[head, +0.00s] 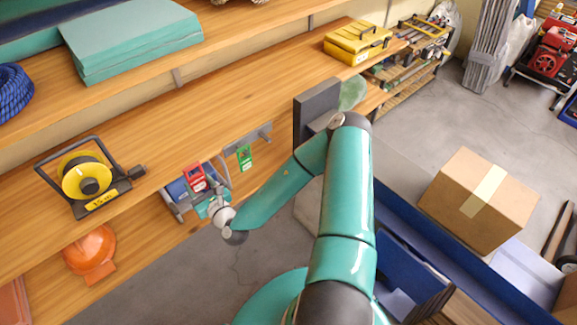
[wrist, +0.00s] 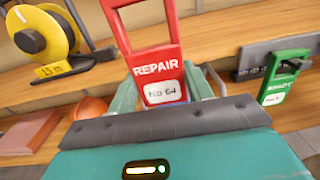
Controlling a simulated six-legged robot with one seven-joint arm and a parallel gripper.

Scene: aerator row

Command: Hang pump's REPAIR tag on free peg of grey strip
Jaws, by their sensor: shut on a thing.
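The red REPAIR tag (head: 197,178) has a white label and a frame-like open top. My gripper (head: 208,203) is shut on its lower part. In the wrist view the tag (wrist: 158,72) stands up between the teal fingers, tilted slightly. The grey strip (head: 262,135) is on the shelf edge, right of the tag. A green READY tag (head: 244,158) hangs on its left part. The strip's right part bears no tag; its peg is too small to make out clearly.
A yellow cable reel (head: 86,178) stands on the shelf at left, with an orange helmet (head: 90,252) below. A dark grey upright block (head: 316,108) stands right of the strip. A yellow case (head: 357,42) sits farther back. The shelf top behind the strip is clear.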

